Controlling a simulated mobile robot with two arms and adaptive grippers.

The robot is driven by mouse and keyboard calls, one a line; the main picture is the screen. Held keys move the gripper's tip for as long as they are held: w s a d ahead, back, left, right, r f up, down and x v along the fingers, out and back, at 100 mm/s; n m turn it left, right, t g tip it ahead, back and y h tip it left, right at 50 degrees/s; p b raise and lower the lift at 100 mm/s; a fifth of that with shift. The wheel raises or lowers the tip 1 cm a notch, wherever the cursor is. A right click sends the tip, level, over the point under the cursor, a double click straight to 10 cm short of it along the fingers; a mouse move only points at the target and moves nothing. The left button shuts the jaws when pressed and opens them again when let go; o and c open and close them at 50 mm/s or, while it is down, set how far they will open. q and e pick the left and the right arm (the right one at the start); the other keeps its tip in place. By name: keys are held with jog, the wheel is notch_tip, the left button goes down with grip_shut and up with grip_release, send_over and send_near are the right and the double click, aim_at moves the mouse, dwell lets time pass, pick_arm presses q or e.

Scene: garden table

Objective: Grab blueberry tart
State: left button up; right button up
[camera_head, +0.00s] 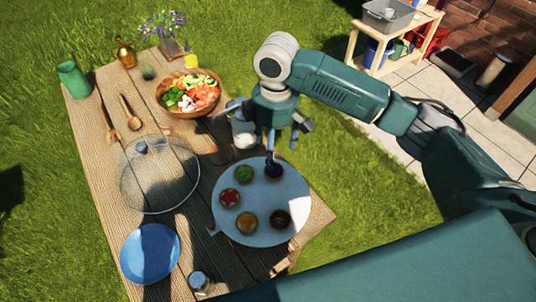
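The blueberry tart (274,171), small and dark blue, sits near the top edge of a round pale tray (262,195) on the garden table. My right gripper (281,150) hangs just above the tart, pointing down. Its fingers look spread apart with nothing between them. One fingertip overlaps the tart's upper edge in the picture; whether it touches cannot be told. My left gripper is out of view.
The tray also holds a green tart (243,174), a red tart (230,198), an orange tart (247,222) and a dark brown tart (281,219).

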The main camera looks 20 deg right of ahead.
aim_at(274, 169)
jog(key=shift+w+f, duration=0.25)
jog(key=shift+f, duration=0.5)
jog(key=f, duration=0.1)
jog(key=s+f+p, duration=0.1)
jog(key=f, duration=0.1)
jog(key=shift+f, duration=0.25)
jog(key=shift+w+f+p, duration=0.1)
jog(key=shift+f+p, duration=0.3)
notch_tip(274, 169, down, 4)
jog(key=shift+w+r+p, duration=0.1)
jog(key=shift+r+p, duration=0.05)
jog(key=shift+p, duration=0.55)
jog(key=shift+f, duration=0.4)
jog(key=shift+c, duration=0.3)
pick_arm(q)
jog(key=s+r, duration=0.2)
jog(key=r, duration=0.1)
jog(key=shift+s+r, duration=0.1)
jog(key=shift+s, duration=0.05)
pick_arm(e)
jog(key=c, duration=1.2)
